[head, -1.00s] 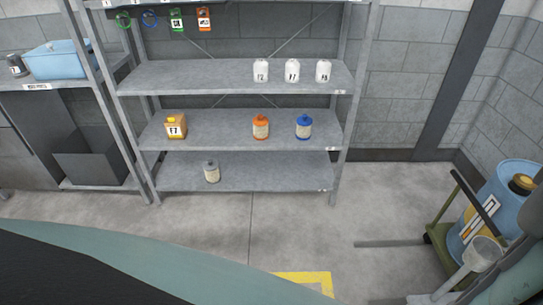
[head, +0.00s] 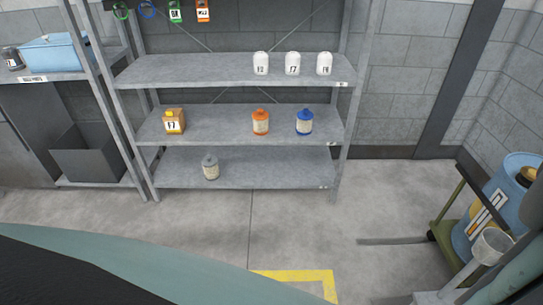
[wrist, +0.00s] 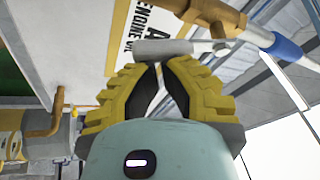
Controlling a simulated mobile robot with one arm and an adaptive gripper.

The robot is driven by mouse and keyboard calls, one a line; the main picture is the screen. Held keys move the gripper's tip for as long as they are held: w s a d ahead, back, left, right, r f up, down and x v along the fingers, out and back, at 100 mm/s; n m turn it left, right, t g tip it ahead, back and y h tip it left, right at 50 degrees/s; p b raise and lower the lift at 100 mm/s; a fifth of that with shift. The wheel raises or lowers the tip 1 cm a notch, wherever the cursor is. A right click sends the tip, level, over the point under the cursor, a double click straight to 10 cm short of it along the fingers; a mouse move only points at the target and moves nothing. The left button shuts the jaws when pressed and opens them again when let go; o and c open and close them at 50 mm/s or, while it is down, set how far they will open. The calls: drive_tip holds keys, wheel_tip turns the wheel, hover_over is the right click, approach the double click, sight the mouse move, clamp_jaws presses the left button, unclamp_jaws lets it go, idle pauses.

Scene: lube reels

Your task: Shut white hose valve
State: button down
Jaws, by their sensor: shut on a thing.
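In the wrist view my gripper (wrist: 154,66) has yellow ribbed fingers, with their tips together at a pale grey-white lever handle (wrist: 160,48). It is shut on this handle. The handle runs right to a brass valve body (wrist: 215,15) at the top of the view. The part of the handle between the fingertips is partly hidden. My gripper and the valve do not show in the head view.
In the wrist view a white panel lettered "ENGINE OIL" (wrist: 133,25) lies behind the valve, and a brass elbow (wrist: 52,115) is at left. The head view shows a grey shelf rack (head: 240,122) with bottles, a blue drum (head: 515,195) on a cart at right, and clear floor between.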

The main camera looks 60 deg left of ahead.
drive_tip(key=shift+s+d+r+n+t+b, duration=0.1)
drive_tip(key=shift+d+n+t+b, duration=0.1)
drive_tip(key=shift+n+t+b, duration=0.25)
drive_tip(key=shift+d+r+n+t+b, duration=0.15)
drive_tip(key=shift+d+n+t, duration=0.05)
drive_tip(key=shift+n, duration=0.5)
drive_tip(key=shift+s+d+r+n+t+b, duration=0.1)
drive_tip(key=shift+d+n+t+b, duration=0.1)
drive_tip(key=shift+n+t+b, duration=0.25)
drive_tip(key=shift+s+d+r+n+t+y+b, duration=0.15)
drive_tip(key=shift+n+t+y, duration=0.1)
drive_tip(key=shift+n, duration=0.3)
drive_tip(key=shift+w+d+r+n+t+y+b, duration=0.1)
drive_tip(key=shift+n+t+y+b, duration=0.15)
drive_tip(key=shift+n, duration=0.35)
drive_tip(key=shift+s+d+r+n+t+y+b, duration=0.1)
drive_tip(key=shift+d+r+n+t+y, duration=0.15)
drive_tip(key=shift+n, duration=0.3)
drive_tip(key=shift+s+d+r+n+t+y+b, duration=0.25)
drive_tip(key=shift+n+t+y, duration=0.4)
drive_tip(key=shift+n, duration=0.65)
drive_tip(key=shift+w+d+r+n+t+y+b, duration=0.1)
drive_tip(key=shift+w+r+n+t+y+b, duration=0.2)
drive_tip(key=shift+n+t+y, duration=0.7)
drive_tip(key=shift+s+d+r+n+t+y+b, duration=0.2)
drive_tip(key=shift+r+n+y, duration=0.25)
drive_tip(key=shift+n, duration=1.15)
drive_tip(key=shift+a+f, duration=0.1)
drive_tip(key=shift+a, duration=0.05)
